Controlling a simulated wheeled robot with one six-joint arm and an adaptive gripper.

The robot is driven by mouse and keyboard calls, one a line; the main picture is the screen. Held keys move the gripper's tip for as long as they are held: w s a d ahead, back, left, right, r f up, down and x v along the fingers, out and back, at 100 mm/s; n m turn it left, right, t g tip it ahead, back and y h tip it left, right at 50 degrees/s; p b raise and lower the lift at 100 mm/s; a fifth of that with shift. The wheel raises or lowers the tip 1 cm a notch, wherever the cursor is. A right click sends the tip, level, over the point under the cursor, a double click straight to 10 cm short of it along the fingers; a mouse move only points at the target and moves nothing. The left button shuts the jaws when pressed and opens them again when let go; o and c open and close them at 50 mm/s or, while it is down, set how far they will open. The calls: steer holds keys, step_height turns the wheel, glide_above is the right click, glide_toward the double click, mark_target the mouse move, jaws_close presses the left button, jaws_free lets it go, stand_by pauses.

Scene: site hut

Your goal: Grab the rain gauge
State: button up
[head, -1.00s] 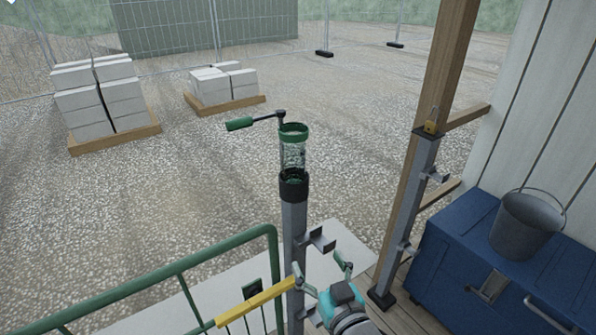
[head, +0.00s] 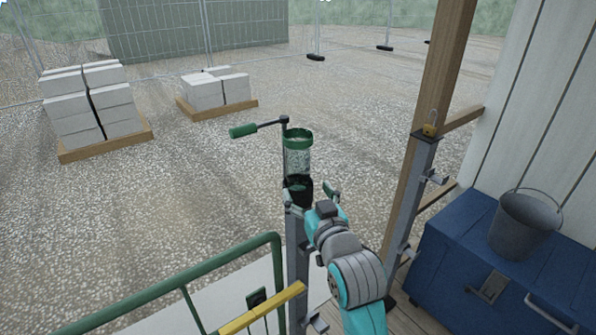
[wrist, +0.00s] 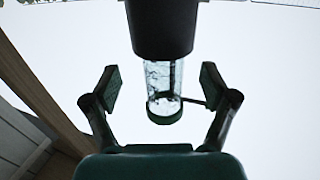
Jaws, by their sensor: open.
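The rain gauge (head: 297,157) is a clear tube with a green rim, upright in a black holder (head: 297,187) on top of a grey post. My gripper (head: 311,197) is just in front of the post top, at about the holder's height, with its fingers spread. In the wrist view, which shows the scene upside down, the clear tube of the gauge (wrist: 164,82) appears between the open fingers (wrist: 160,88), with the dark holder (wrist: 160,28) above it. The fingers do not appear to touch the tube. The tube's lower end is hidden in the holder.
A green crank-like handle (head: 243,131) on a thin dark arm reaches left from the gauge's top. A green railing with a yellow bar (head: 262,308) stands below left. A wooden post (head: 440,85) and blue chest (head: 462,245) with a bucket (head: 523,225) stand right.

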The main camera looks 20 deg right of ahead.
mark_target(302, 183)
steer(key=w, duration=0.4)
steer(key=shift+w+a+r, duration=0.2)
steer(key=shift+w+r, duration=0.05)
steer(key=shift+r, duration=0.15)
steer(key=shift+w, duration=0.5)
steer(key=c, duration=1.3)
